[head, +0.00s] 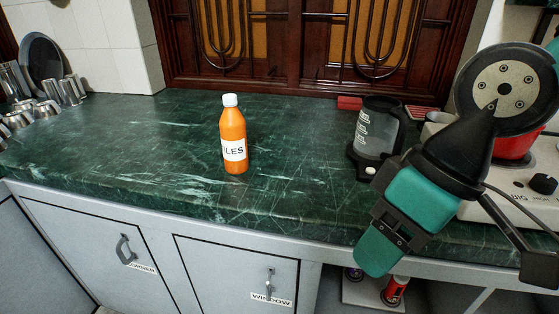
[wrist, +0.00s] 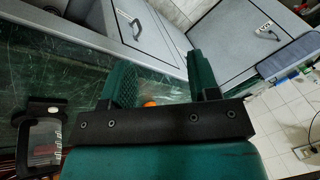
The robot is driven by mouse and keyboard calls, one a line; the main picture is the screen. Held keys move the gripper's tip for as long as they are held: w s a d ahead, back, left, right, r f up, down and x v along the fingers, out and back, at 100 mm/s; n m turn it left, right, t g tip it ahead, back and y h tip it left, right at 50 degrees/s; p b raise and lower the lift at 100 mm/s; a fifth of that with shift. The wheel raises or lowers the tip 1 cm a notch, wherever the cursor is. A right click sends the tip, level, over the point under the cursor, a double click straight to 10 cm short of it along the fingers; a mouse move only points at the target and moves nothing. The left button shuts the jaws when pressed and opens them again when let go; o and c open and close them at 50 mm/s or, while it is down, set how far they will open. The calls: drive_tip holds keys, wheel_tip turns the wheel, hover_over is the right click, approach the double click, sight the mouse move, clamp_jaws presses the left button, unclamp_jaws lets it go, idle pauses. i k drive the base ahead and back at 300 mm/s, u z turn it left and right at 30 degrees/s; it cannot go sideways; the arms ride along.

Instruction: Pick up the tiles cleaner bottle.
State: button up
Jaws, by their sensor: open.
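The tiles cleaner bottle (head: 234,135) is orange with a white cap and a white label reading "ILES". It stands upright on the green marble counter (head: 150,135), left of centre in the head view. My gripper (head: 378,250) is teal and black, in front of the counter's edge, to the right of the bottle and well apart from it. In the wrist view my gripper (wrist: 160,72) has its two fingers apart, with nothing held. A small orange spot (wrist: 150,103) shows between the finger bases, probably the bottle; the rest of it is hidden.
A clear jug with a black base (head: 376,135) stands right of the bottle, near a white appliance (head: 535,185) with a red pot. Steel cups (head: 70,90) stand at the far left. The counter around the bottle is clear. Grey cabinet doors (head: 90,240) are below.

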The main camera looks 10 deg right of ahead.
sight(232, 123)
drive_tip(key=u, duration=2.1)
drive_tip(key=i, duration=1.6)
drive_tip(key=z, duration=3.3)
